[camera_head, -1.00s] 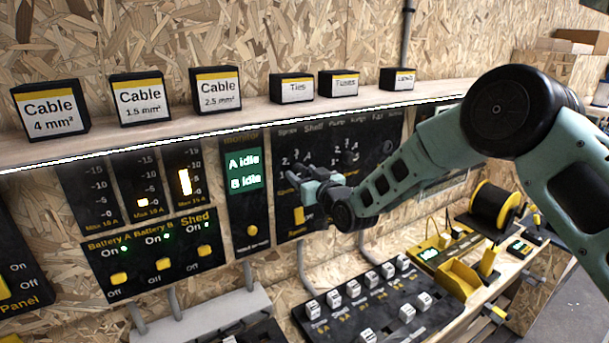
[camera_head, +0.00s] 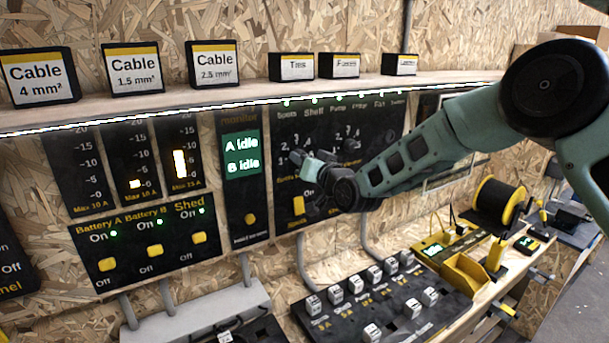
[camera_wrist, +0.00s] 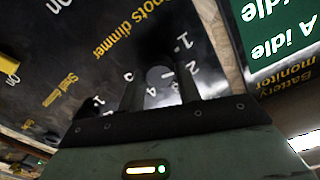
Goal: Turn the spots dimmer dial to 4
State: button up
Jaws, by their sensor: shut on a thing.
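My gripper (camera_wrist: 160,92) is shut on the dial. I cannot read which number the dial points to. In the head view my gripper (camera_head: 308,165) is at the left part of the black switch panel (camera_head: 370,125), and it hides the dial there.
A battery monitor (camera_head: 242,160) reading "A idle, B idle" is just left of my gripper. A shelf (camera_head: 250,110) with labelled boxes runs above. A fuse board (camera_head: 385,300) and a yellow spool (camera_head: 495,198) lie below and right.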

jog(key=m+b, duration=2.4)
jog(key=m, duration=0.1)
jog(key=shift+f, duration=0.15)
dwell(0.4)
jog(key=o, duration=1)
